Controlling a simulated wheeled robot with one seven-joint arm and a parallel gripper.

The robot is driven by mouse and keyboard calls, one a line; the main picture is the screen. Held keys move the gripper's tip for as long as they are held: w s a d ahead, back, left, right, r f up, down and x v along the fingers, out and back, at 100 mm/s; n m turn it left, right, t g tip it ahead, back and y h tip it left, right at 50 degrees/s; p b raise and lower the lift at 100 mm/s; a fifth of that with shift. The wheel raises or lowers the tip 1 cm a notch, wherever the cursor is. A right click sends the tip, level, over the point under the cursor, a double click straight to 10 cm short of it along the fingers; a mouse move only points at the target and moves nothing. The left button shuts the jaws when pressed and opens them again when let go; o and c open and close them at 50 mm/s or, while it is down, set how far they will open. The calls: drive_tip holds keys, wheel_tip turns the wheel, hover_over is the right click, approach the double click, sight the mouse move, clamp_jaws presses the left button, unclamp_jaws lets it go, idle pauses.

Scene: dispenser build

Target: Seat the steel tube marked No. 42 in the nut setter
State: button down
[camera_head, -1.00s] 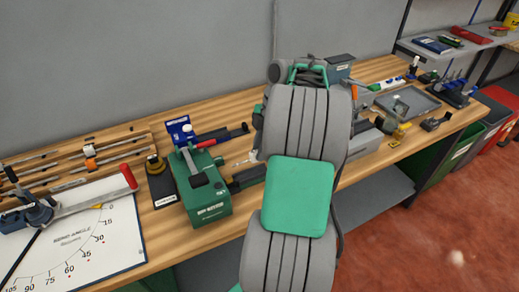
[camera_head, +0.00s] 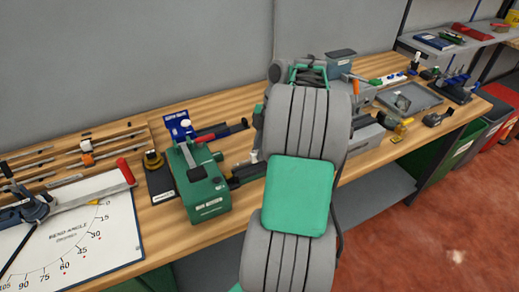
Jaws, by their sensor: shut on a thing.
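The nut setter (camera_head: 207,203) is a green box with a lever on top and a white label plate on its front. It stands on the wooden bench, left of my arm. My grey and green arm fills the middle of the view and hides the bench behind it. My gripper is hidden behind the arm, so its jaws and anything in them do not show. A small pale part shows at the arm's left edge, too small to identify. I cannot make out a tube marked No. 42.
A wooden rack (camera_head: 108,146) with thin rods lies at the back left. A white bend-angle board (camera_head: 75,248) with a red-handled tool lies before it. A blue sign (camera_head: 178,123) and a red-and-black tool (camera_head: 215,134) are behind the nut setter. A grey tray (camera_head: 428,99) is at right.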

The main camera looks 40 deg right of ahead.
drive_tip(key=shift+f, duration=0.1)
drive_tip(key=shift+f+b, duration=0.9)
drive_tip(key=shift+b, duration=0.1)
drive_tip(key=shift+f+b, duration=0.7)
drive_tip(key=shift+b, duration=0.05)
idle(0.5)
drive_tip(key=shift+a, duration=0.2)
drive_tip(key=shift+w+a+b, duration=0.25)
drive_tip(key=shift+w+a, duration=0.05)
drive_tip(key=shift+a, duration=0.6)
drive_tip(key=shift+w+a+b, duration=0.25)
drive_tip(key=shift+a, duration=0.6)
drive_tip(key=c, duration=1.2)
unclamp_jaws()
drive_tip(key=shift+c, duration=0.2)
drive_tip(key=shift+o, duration=0.6)
drive_tip(key=shift+o, duration=1.1)
drive_tip(key=shift+r, duration=0.1)
